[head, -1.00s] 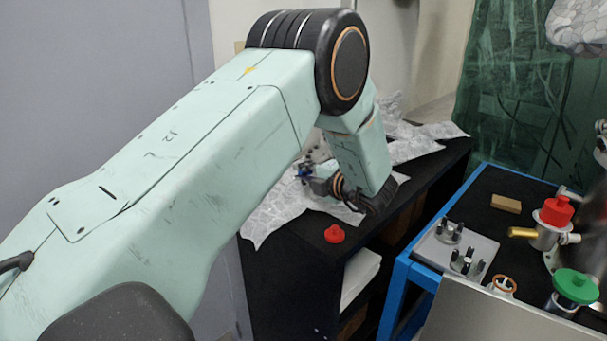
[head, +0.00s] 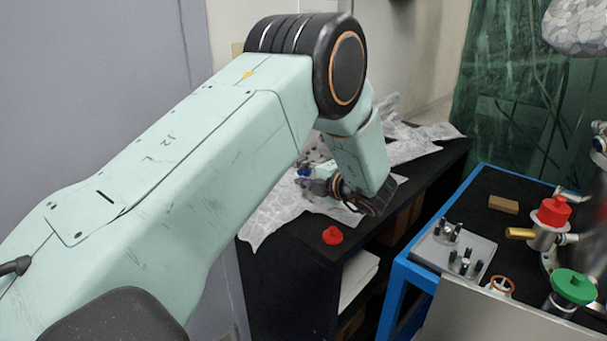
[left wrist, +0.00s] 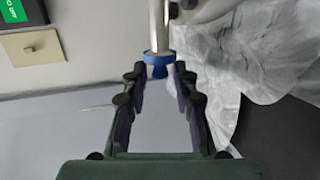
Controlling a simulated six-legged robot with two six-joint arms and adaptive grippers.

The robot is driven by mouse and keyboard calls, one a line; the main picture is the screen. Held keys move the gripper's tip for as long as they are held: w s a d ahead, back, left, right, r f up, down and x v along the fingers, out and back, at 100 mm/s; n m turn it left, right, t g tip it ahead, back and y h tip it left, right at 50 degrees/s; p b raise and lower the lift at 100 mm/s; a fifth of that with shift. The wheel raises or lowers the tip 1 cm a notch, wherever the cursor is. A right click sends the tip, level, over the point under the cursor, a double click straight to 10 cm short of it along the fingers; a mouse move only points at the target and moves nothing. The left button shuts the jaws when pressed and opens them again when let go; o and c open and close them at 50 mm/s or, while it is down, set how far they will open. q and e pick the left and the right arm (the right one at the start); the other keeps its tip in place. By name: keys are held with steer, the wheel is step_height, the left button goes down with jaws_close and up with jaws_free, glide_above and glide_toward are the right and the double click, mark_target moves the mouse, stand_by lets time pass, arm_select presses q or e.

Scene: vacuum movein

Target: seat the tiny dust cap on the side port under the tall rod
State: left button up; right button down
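A small blue cap (left wrist: 158,70) with a knob shows in the left wrist view at the end of a metal tube (left wrist: 158,25). A small dark-ended stub (left wrist: 173,10) sits beside the tube. My left gripper (left wrist: 158,73) is open, with a fingertip on each side of the blue cap and small gaps visible. In the head view, my left gripper (head: 318,187) is low over the crinkled sheet, close to the blue piece (head: 304,172); my arm partly hides this area. My right gripper is not clearly in view.
A crinkled translucent sheet (head: 265,222) lies on the black shelf (head: 285,280), with a red cap (head: 332,235) in front. On the blue-framed table stand a plate with dark pegs (head: 455,250), a brown block (head: 503,204), a red-topped fitting (head: 553,210) and a green-topped piece (head: 574,286).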

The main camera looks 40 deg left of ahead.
arm_select(q)
steer(key=shift+o, duration=0.8)
steer(key=v, duration=1.2)
